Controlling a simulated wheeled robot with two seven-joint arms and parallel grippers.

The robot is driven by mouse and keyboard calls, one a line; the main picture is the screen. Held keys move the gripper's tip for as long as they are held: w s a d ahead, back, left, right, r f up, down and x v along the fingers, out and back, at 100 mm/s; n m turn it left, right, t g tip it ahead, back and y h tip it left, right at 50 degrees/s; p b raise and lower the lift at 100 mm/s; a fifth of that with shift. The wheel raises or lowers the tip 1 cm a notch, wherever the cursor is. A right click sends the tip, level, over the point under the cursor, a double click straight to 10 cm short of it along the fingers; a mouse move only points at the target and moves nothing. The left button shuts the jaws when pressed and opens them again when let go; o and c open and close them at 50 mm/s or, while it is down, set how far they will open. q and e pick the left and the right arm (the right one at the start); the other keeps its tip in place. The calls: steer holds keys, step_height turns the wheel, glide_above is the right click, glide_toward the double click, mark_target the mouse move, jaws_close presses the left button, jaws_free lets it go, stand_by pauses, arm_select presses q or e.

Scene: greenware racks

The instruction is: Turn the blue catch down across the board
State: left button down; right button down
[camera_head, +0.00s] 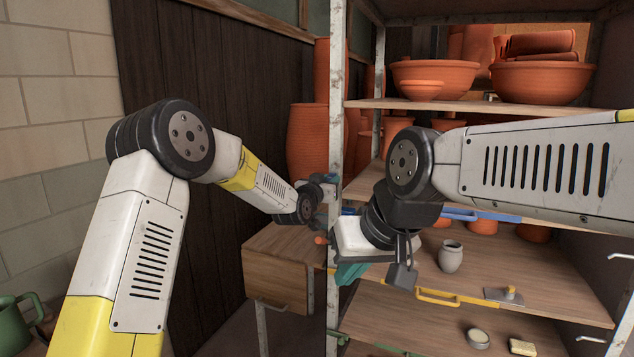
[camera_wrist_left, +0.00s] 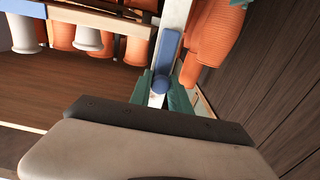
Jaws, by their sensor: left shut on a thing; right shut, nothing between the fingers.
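The blue catch (camera_wrist_left: 170,52) shows in the left wrist view as a long bar lying along the pale metal post, with a round blue knob at one end. My left gripper (camera_wrist_left: 160,100) has its green fingertips on either side of that knob and is shut on it. In the head view my left gripper (camera_head: 328,190) is at the rack's front post, and the catch is mostly hidden there. A board with a blue handle (camera_head: 470,214) lies on the rack's middle level. My right gripper (camera_head: 350,273) is shut and empty, lower and nearer, in front of the post.
The rack's metal post (camera_head: 336,90) stands beside both grippers. A board with a yellow handle (camera_head: 438,297) is below, with a grey pot (camera_head: 451,256) above it. Terracotta bowls (camera_head: 433,75) fill the upper shelf. A wooden cabinet (camera_head: 278,268) stands left of the post.

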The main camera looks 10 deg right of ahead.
mark_target(351, 197)
stand_by(0.4)
arm_select(q)
steer(key=d+m, duration=0.1)
steer(key=m, duration=0.1)
steer(key=s+m, duration=0.1)
steer(key=m, duration=0.1)
steer(key=s+d+f+m, duration=0.1)
steer(key=m, duration=0.1)
steer(key=shift+d+m, duration=0.3)
steer(key=shift+d, duration=0.05)
steer(key=f+m, duration=0.1)
steer(key=m, duration=0.1)
steer(key=d+m, duration=0.1)
steer(key=m, duration=0.1)
steer(key=s+d+f+m, duration=0.1)
steer(key=m, duration=0.2)
steer(key=shift+f, duration=0.35)
steer(key=shift+s+f+m, duration=0.1)
steer(key=shift+f+m, duration=0.45)
steer(key=shift+m, duration=0.55)
steer(key=shift+s+f+m, duration=0.1)
steer(key=shift+f+m, duration=0.4)
steer(key=shift+m, duration=0.6)
steer(key=shift+f, duration=0.1)
steer(key=c, duration=1.2)
jaws_free()
steer(key=shift+c, duration=0.2)
